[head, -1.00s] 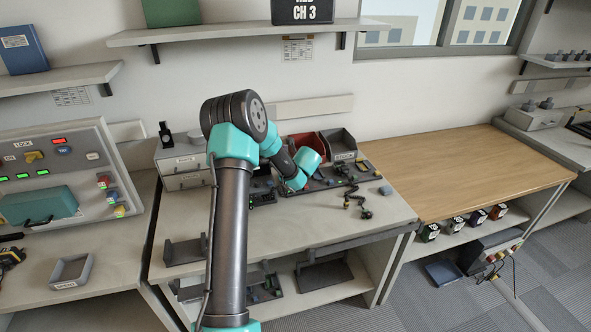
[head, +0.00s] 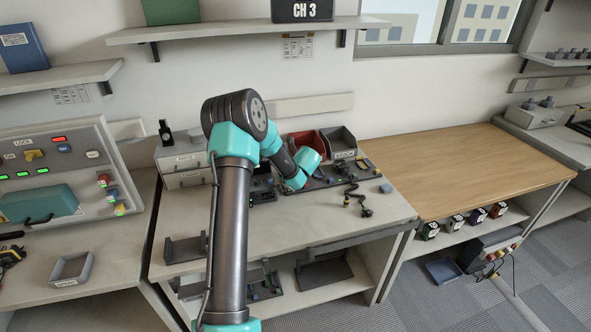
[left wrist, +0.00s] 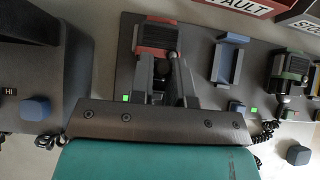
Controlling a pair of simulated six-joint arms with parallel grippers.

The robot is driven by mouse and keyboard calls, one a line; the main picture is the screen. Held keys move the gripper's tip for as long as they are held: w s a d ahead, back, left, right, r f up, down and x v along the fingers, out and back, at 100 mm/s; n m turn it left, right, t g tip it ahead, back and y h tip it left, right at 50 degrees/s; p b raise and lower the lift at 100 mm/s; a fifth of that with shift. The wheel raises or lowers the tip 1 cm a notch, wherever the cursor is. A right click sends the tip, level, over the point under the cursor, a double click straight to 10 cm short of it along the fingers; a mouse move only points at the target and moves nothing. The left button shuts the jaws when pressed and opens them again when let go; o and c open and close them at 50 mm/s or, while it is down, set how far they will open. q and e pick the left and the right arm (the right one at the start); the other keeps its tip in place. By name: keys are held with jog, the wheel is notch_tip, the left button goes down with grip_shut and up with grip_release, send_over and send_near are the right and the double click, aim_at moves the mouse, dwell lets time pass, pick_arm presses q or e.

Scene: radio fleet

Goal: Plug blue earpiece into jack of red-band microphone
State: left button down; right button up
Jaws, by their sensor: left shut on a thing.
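In the left wrist view, a red cradle (left wrist: 139,38) stands on the dark board with a dark microphone body in it. My left gripper (left wrist: 164,72) is shut there; its two fingers straddle what looks like the red-band microphone (left wrist: 160,70), mostly hidden by the fingers. In the head view my left arm reaches over the bench, and its fingertips are hidden behind the wrist. I cannot tell which piece is the blue earpiece. My right gripper is not in view.
An empty blue cradle (left wrist: 229,62) and a green-banded cradle with a microphone (left wrist: 290,75) stand to the right. A coiled cord (left wrist: 265,131) runs beside my gripper. Bins (head: 338,147) stand behind the board. The wooden table (head: 480,170) is clear.

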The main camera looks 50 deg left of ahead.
pick_arm(q)
jog(key=shift+f, duration=0.1)
jog(key=c, duration=1)
grip_release()
jog(key=v, duration=1.7)
jog(key=shift+d, duration=0.15)
